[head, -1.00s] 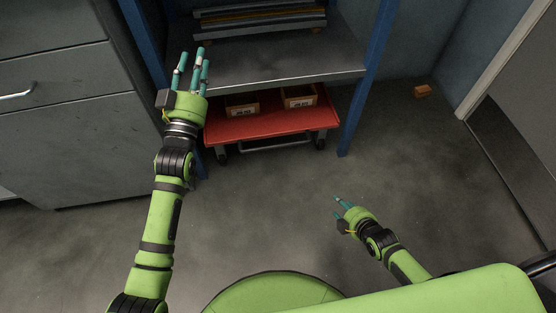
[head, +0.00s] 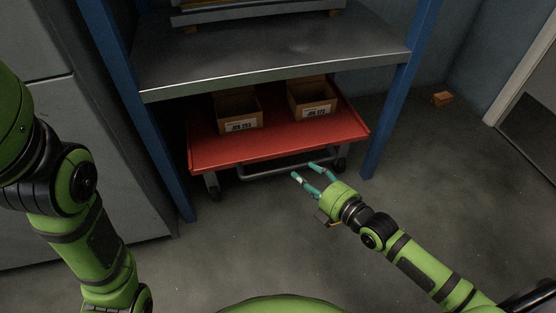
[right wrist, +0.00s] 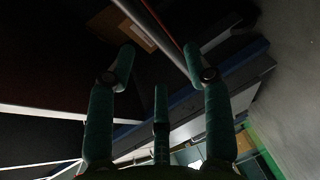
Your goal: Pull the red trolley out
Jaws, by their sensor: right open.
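The red trolley (head: 279,148) stands under the lower shelf of a blue-posted rack, with its front edge out past the shelf. Its grey handle bar (head: 265,174) runs low along the front, between dark wheels. My right gripper (head: 304,170) is open and empty, its teal fingertips close to the right part of the bar in the head view; I cannot tell whether they touch it. In the right wrist view a grey bar (right wrist: 158,33) crosses above and between the spread fingers (right wrist: 160,62). My left arm shows at the left, but its gripper is out of view.
Two labelled boxes (head: 238,109) (head: 312,98) sit on the trolley. Blue posts (head: 147,140) (head: 393,118) flank it, and a grey shelf (head: 270,55) hangs over it. A grey cabinet (head: 75,165) is at left. A small orange block (head: 442,98) lies at right. Floor in front is clear.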

